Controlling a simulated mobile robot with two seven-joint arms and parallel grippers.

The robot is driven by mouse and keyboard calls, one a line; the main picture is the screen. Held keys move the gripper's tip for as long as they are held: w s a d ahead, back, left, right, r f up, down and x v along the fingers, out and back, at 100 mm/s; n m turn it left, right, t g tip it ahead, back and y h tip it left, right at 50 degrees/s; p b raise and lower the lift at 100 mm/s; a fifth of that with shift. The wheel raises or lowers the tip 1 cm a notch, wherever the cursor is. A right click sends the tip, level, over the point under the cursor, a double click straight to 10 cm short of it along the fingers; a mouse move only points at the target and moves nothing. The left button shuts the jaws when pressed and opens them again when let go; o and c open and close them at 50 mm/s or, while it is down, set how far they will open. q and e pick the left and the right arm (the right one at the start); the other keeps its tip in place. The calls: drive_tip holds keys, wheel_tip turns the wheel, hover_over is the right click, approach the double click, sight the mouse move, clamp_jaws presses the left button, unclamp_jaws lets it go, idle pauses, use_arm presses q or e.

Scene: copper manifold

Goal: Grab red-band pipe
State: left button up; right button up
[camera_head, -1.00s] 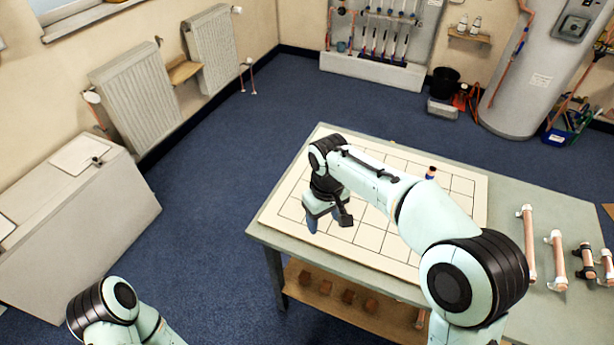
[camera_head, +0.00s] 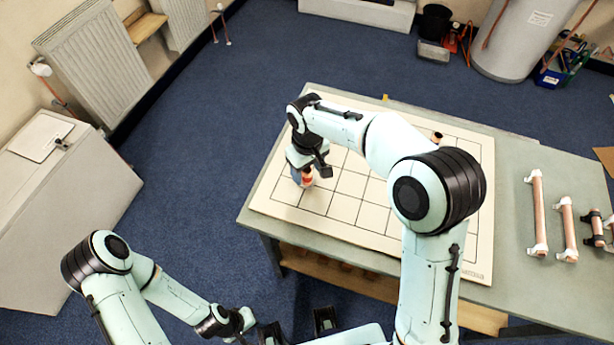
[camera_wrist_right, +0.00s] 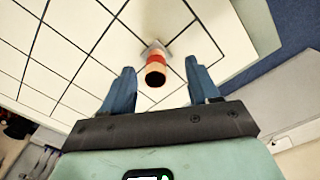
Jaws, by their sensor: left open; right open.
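The red-band pipe (camera_head: 307,177) is a short copper piece standing on the gridded board (camera_head: 343,207) near its left end. In the right wrist view the pipe (camera_wrist_right: 157,62) shows its dark open end and a red band, with a pale base. My right gripper (camera_head: 307,172) is open above it. In the wrist view its blue fingertips (camera_wrist_right: 161,78) lie on either side of the pipe, with gaps showing on both sides. My left gripper (camera_head: 243,320) is low at the bottom edge, away from the table; its fingers are not clearly seen.
Another short upright pipe (camera_head: 437,137) stands on the board, partly behind my right arm. Several copper pipes with white fittings, one a long pipe (camera_head: 538,212), lie on the table's right part. A shelf (camera_head: 345,271) is under the table. Several board squares are clear.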

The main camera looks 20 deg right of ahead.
sight(307, 176)
drive_tip(key=f, duration=0.1)
drive_tip(key=w+f, duration=0.1)
drive_tip(key=f, duration=0.2)
drive_tip(key=shift+w+d+f, duration=0.15)
drive_tip(key=shift+w+f, duration=0.1)
drive_tip(key=shift+f, duration=0.55)
clamp_jaws()
